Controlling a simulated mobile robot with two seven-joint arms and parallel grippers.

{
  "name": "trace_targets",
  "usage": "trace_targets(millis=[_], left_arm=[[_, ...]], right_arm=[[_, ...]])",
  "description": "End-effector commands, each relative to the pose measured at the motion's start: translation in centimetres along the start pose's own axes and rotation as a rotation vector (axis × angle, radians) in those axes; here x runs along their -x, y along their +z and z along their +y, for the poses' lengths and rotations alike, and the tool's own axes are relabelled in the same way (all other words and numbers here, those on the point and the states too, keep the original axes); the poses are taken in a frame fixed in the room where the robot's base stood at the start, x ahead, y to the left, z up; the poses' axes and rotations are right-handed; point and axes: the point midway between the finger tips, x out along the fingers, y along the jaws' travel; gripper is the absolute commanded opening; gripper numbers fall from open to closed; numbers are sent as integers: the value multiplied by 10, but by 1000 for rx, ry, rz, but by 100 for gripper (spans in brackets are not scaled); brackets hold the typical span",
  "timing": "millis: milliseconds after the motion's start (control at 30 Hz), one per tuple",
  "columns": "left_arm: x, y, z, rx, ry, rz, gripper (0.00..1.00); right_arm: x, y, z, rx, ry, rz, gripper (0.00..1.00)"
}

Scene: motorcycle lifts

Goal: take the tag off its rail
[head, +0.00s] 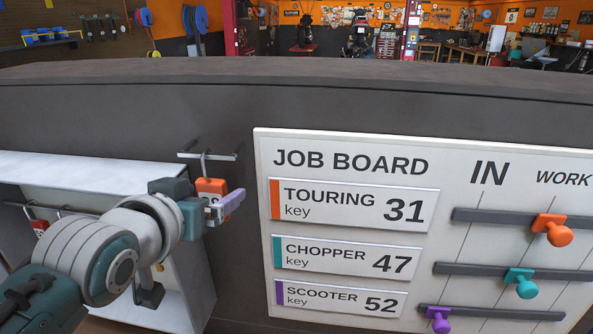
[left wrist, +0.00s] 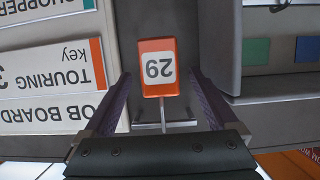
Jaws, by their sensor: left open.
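An orange tag (head: 212,186) hangs by a hook from a short metal rail (head: 207,156), left of the job board. In the left wrist view the tag (left wrist: 157,68) has a white face reading 29, upside down in the picture, and part of the rail (left wrist: 165,126) shows below it. My left gripper (head: 226,204) is open at the tag, partly covering its lower part in the head view. In the left wrist view its two purple-padded fingers (left wrist: 160,80) stand on either side of the tag, with gaps showing. My right gripper is not in view.
The job board (head: 350,163) stands right of the tag, with orange (head: 553,230), teal (head: 521,283) and purple (head: 437,320) knobs on dark slide bars. A white shelf unit (head: 100,175) with another red tag (head: 40,228) is at the left.

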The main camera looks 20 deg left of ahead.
Motion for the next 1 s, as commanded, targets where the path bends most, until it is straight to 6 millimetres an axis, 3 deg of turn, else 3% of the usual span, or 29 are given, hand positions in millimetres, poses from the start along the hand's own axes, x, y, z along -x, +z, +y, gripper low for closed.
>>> trace_targets(millis=[200, 900, 1000], left_arm=[[0, 0, 0, -1, 0, 0, 90], [0, 0, 0, -1, 0, -1, 12], [0, 0, 0, 0, 0, 0, 7]], right_arm=[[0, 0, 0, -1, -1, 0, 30], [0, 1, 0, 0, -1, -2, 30], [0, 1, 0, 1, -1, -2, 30]])
